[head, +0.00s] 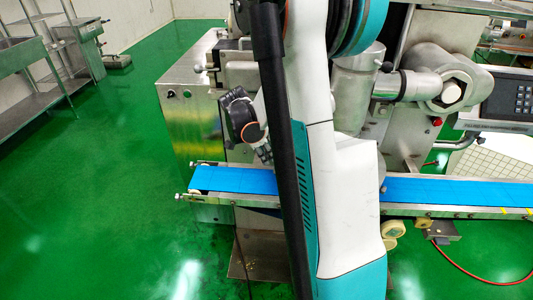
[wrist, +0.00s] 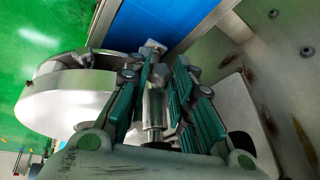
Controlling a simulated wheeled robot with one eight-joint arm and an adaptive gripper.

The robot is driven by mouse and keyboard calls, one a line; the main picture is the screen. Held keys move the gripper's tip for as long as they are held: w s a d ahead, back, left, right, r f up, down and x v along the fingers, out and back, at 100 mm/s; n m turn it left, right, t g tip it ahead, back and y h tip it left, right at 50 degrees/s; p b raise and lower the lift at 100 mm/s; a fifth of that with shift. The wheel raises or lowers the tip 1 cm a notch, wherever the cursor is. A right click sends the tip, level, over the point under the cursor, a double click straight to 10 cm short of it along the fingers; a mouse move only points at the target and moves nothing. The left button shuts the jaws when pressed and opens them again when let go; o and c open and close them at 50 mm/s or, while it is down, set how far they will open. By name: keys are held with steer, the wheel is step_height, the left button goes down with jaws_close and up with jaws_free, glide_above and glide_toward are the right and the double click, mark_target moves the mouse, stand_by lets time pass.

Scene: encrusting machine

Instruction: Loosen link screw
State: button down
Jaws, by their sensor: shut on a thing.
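In the wrist view my gripper (wrist: 166,66) has its dark green padded fingers on both sides of a shiny metal screw (wrist: 154,108). The fingers are shut on this screw, which stands between them with a metal end near the fingertips. Its lower end is partly hidden by the gripper body. In the head view my arm crosses the middle of the picture, and the screw and the fingertips cannot be made out there.
A blue conveyor belt (head: 440,191) runs across the steel machine (head: 190,110); it also shows in the wrist view (wrist: 150,25). A round metal part (wrist: 65,98) lies left of the fingers and a grey machine wall (wrist: 285,40) right. Green floor (head: 100,190) is open at left.

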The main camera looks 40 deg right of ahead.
steer(key=shift+w+d+n+g+y, duration=0.15)
steer(key=shift+g+y, duration=0.3)
steer(key=shift+g, duration=0.45)
steer(key=shift+w+d+n+g+y, duration=0.1)
steer(key=shift+w+n+g+y, duration=0.25)
steer(key=shift+g, duration=0.55)
steer(key=shift+s, duration=0.15)
steer(key=c, duration=1.4)
jaws_free()
steer(key=shift+a, duration=0.1)
steer(key=w+a+r, duration=0.4)
steer(key=w+a, duration=0.4)
steer(key=w, duration=0.3)
steer(key=shift+w+r, duration=0.2)
steer(key=shift+w, duration=0.2)
